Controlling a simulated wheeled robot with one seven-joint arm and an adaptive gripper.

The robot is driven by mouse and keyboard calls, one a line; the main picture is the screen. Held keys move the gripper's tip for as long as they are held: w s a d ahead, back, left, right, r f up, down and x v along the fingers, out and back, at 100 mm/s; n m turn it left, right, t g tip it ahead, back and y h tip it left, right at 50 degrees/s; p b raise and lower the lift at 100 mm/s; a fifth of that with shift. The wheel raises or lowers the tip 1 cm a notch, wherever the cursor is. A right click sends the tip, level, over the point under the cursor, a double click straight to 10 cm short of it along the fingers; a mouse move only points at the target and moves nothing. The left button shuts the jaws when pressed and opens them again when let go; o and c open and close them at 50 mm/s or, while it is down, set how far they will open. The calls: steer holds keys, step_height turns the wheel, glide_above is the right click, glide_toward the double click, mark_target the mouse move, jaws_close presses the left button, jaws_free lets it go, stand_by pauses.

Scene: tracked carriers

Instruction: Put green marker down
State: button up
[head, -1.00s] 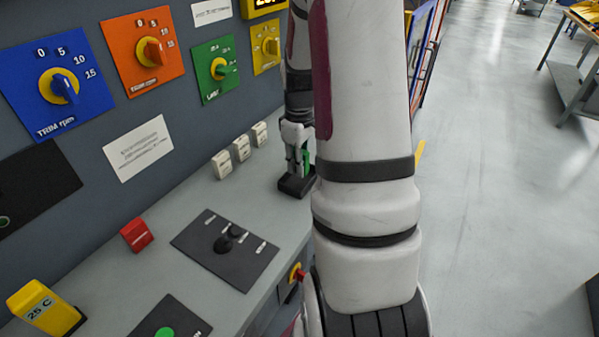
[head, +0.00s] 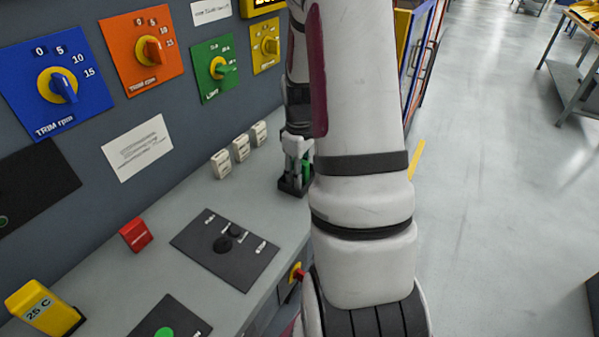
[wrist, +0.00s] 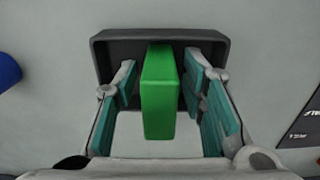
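The green marker (wrist: 160,92) is an upright green block. In the wrist view it stands between my gripper's (wrist: 168,90) two teal-padded fingers, with a gap on each side. My gripper is open around it and does not appear to touch it. A dark grey shallow tray (wrist: 120,40) lies under the marker. The marker's far end overlaps the tray; whether its foot rests on the tray floor is hard to tell. In the head view my gripper (head: 297,168) points down at the tray (head: 290,187), and only a sliver of green shows beside my arm.
Several pale blocks (head: 240,148) stand on the grey bench left of the tray. A black panel with knobs (head: 225,250) and a red block (head: 136,235) sit nearer. The dial wall rises behind. A blue object (wrist: 8,72) shows at the left of the wrist view.

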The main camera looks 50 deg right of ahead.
step_height(320, 180, up, 12)
steer(key=shift+a+r+p, duration=0.1)
steer(key=shift+p, duration=0.35)
steer(key=a+r, duration=0.7)
steer(key=a, duration=0.3)
steer(key=s+a+r+t, duration=0.1)
steer(key=s+a+r, duration=0.1)
steer(key=s+a, duration=0.5)
steer(key=s+a+r+m+t, duration=0.1)
steer(key=s+a+r+t, duration=0.1)
steer(key=s+a, duration=0.5)
steer(key=a+r, duration=0.1)
steer(key=a, duration=0.4)
steer(key=shift+m+t, duration=0.3)
steer(key=shift+s+r+t+p, duration=0.1)
steer(key=shift+r+t+p, duration=0.2)
steer(key=shift+r+p, duration=0.85)
steer(key=shift+r, duration=0.1)
